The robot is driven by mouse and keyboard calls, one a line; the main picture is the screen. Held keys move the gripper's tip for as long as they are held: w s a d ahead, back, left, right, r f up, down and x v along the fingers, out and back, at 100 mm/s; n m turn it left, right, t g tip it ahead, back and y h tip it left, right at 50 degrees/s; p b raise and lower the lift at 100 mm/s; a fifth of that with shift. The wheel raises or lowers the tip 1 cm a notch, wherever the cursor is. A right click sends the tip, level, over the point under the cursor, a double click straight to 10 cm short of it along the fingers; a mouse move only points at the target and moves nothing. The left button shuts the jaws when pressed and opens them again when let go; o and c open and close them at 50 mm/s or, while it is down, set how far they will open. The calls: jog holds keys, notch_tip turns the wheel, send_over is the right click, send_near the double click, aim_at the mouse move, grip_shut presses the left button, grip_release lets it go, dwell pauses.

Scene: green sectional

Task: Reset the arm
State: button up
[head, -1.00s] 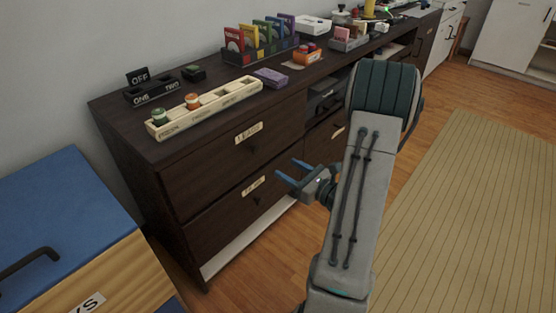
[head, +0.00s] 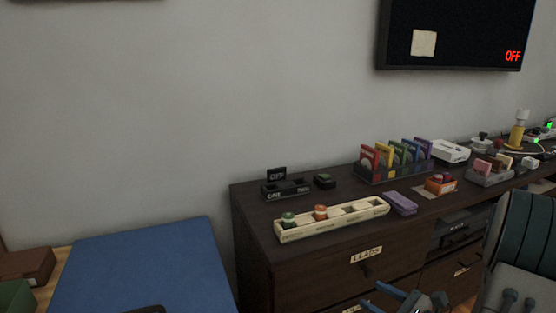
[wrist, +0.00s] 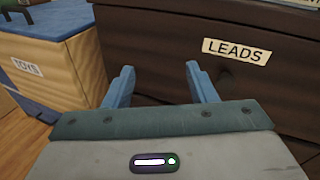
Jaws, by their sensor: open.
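My gripper (wrist: 160,88) is open and empty, its two blue fingers apart in the wrist view. They point at the front of the dark wooden cabinet (wrist: 150,50), near a drawer labelled "LEADS" (wrist: 236,51). In the head view my gripper (head: 385,298) is at the bottom edge, partly cut off, in front of the cabinet drawers. My grey and dark green arm fills the lower right corner. Whether the fingers touch the drawer front cannot be told.
A blue-topped wooden box (head: 145,265), labelled "TOYS" in the wrist view, stands left of the cabinet. The cabinet top holds a cream compartment tray (head: 335,222), a black tray (head: 286,191), a purple block (head: 400,203) and a card rack (head: 395,170). A wall screen (head: 455,35) reads "OFF".

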jog(key=s+a+r+n+g+h+p, duration=0.1)
jog(key=s+a+r+n+g+p, duration=0.55)
jog(key=r+n, duration=0.2)
jog(key=s+a+r+n+g+h+p, duration=0.1)
jog(key=s+a+r+n+g+p, duration=0.55)
jog(key=a+r, duration=0.2)
jog(key=s+d+r+n+t+h+p, duration=0.1)
jog(key=r+n+h+p, duration=0.3)
jog(key=r, duration=0.4)
jog(key=s+d+r+n+t+h+p, duration=0.1)
jog(key=d+r+n+h+p, duration=0.2)
jog(key=r+n+h+p, duration=0.2)
jog(key=shift+s+d+r+n+t+p, duration=0.2)
jog(key=shift+s+r+n+t+p, duration=0.15)
jog(key=shift+r+n+p, duration=1.35)
jog(key=shift+r+m, duration=0.35)
jog(key=shift+m, duration=0.15)
